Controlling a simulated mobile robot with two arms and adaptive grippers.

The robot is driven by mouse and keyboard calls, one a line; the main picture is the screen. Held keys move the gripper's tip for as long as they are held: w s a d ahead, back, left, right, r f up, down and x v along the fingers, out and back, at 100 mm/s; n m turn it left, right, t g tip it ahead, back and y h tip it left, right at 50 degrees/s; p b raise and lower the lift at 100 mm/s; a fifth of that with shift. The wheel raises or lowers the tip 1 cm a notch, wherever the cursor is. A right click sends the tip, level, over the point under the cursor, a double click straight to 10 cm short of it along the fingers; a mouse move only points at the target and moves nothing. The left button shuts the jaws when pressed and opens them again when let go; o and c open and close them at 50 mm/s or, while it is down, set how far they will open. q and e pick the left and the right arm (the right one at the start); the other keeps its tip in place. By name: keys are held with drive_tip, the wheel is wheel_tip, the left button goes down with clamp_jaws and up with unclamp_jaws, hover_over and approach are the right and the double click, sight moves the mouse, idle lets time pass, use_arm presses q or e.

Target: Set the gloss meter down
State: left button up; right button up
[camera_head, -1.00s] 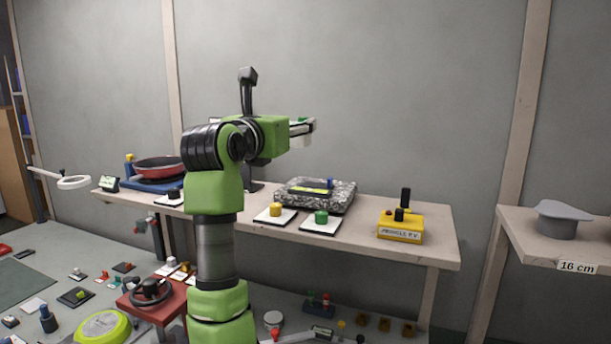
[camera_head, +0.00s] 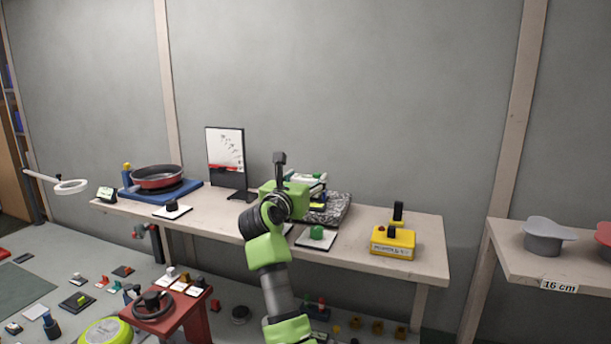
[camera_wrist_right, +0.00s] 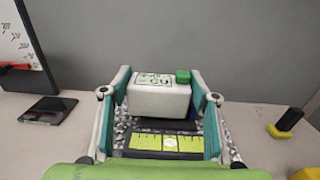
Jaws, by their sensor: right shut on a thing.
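The gloss meter (camera_wrist_right: 158,97) is a white box with a small display and a green button on top. My right gripper (camera_wrist_right: 160,80) is shut on it, with a teal finger on each side. In the head view, the right gripper (camera_head: 317,186) is over the speckled stone slab (camera_head: 338,207) on the long table, and the arm hides part of the slab. In the wrist view a yellow-green scale strip (camera_wrist_right: 165,143) lies on the slab, nearer the wrist than the meter. I cannot tell whether the meter touches the slab. My left gripper is not in view.

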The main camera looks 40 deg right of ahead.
drive_tip(key=shift+f, duration=0.1)
drive_tip(key=shift+a+f, duration=0.1)
drive_tip(key=shift+f, duration=0.15)
drive_tip(key=o, duration=1.3)
drive_tip(key=shift+o, duration=0.2)
